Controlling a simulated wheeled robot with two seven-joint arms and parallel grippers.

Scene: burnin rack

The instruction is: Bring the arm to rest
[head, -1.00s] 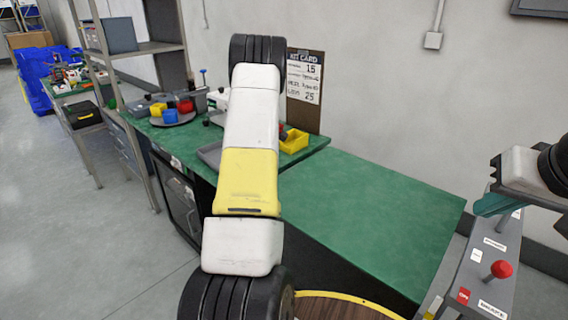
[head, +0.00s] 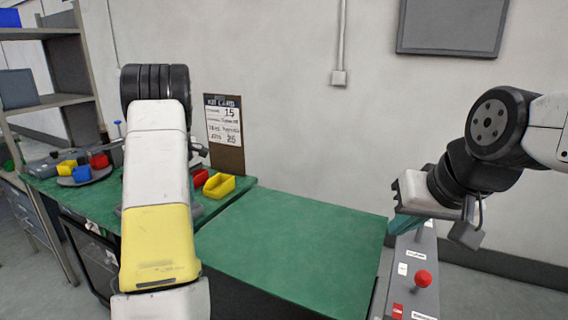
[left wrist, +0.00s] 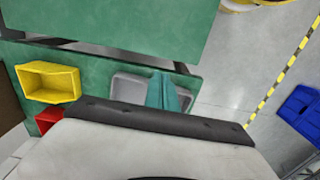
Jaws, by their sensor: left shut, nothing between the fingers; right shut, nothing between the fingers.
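My left arm (head: 157,190) crosses the left part of the head view, and its gripper is hidden there behind the arm. In the left wrist view my left gripper (left wrist: 163,95) shows teal fingers, shut and empty, over a grey tray (left wrist: 128,86) by the edge of the green bench. My right gripper (head: 403,223) is at the right of the head view, with teal fingers pointing down-left and nothing held. It appears just above or in front of the grey control box (head: 412,265); whether they touch I cannot tell.
The green bench top (head: 290,250) is clear in the middle. A yellow bin (head: 219,185), a red bin (head: 199,177) and a kit card board (head: 224,130) stand at its back. A red button (head: 423,278) tops the control box. Metal shelves (head: 60,65) stand at left.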

